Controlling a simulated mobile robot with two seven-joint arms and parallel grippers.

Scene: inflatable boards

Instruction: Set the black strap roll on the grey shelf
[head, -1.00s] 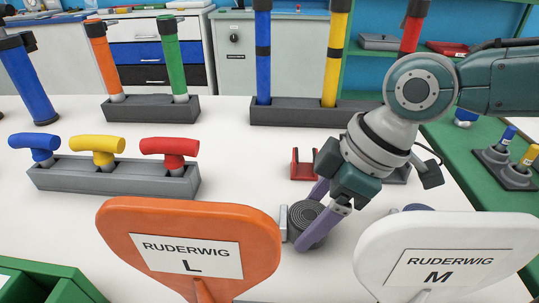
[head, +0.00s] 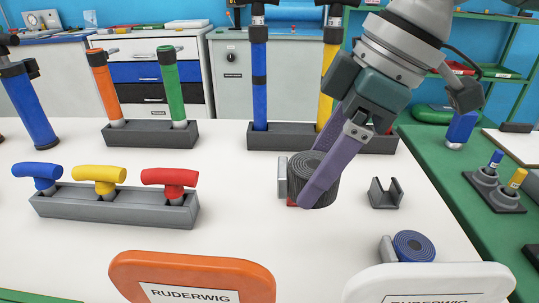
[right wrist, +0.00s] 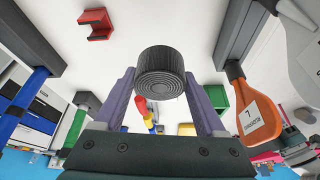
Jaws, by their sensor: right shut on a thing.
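The black strap roll (head: 322,170), a ribbed coil with a light metal buckle on its left, is held between the purple fingers of my right gripper (head: 314,182). The right wrist view shows the roll (right wrist: 160,72) between both fingertips (right wrist: 160,80), its coiled face visible. It appears raised above the white table. A small grey U-shaped holder (head: 384,194) stands on the table to its right, apart from it; it is the only shelf-like grey piece near the roll. My left gripper is not in view.
A red holder (right wrist: 94,24) is mostly hidden behind the roll in the head view. A blue strap roll (head: 413,246) lies in front of the grey holder. Orange (head: 190,272) and white (head: 430,280) paddles stand in front. A dark block with upright tubes (head: 270,139) stands behind.

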